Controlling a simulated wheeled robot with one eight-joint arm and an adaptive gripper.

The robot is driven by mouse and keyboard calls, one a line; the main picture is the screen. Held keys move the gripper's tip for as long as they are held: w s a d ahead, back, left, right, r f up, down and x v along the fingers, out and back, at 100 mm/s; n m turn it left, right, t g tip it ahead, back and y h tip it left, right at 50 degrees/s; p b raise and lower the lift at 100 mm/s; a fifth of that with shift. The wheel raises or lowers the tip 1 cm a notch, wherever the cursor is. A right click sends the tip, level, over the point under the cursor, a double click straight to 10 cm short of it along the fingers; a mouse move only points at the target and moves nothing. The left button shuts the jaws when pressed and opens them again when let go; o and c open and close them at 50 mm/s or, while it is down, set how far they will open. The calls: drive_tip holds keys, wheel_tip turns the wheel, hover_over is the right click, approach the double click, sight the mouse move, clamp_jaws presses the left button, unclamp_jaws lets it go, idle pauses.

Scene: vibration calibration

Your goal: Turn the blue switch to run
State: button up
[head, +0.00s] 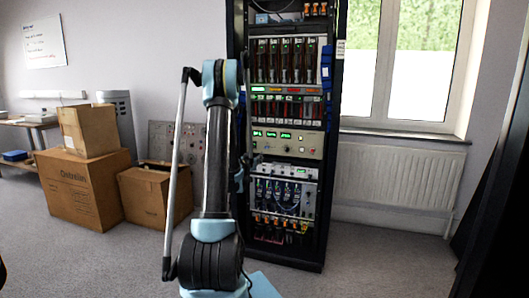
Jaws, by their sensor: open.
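A dark equipment rack (325,200) stands upright in the middle of the head view, full of lit modules. I cannot make out a blue switch or a run mark on it at this size. A cream panel (310,146) with green displays and small knobs sits at mid height. My gripper (254,160) is small and dark, partly hidden behind my arm, near the left end of that panel. It is open, and I see nothing in it. I cannot tell whether it touches the panel. My arm hides part of the rack's left side.
Cardboard boxes (83,187) stand on the floor at left, with a lower open box (152,196) beside them. A radiator (395,185) is under the window at right. The grey carpet (385,265) at front right is clear.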

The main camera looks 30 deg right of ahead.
sight(267, 147)
drive_tip(key=x, duration=1.7)
drive_tip(key=shift+w+d+f, duration=0.2)
drive_tip(key=shift+w+d, duration=0.05)
drive_tip(key=shift+d, duration=0.05)
drive_tip(key=shift+c, duration=0.5)
clamp_jaws()
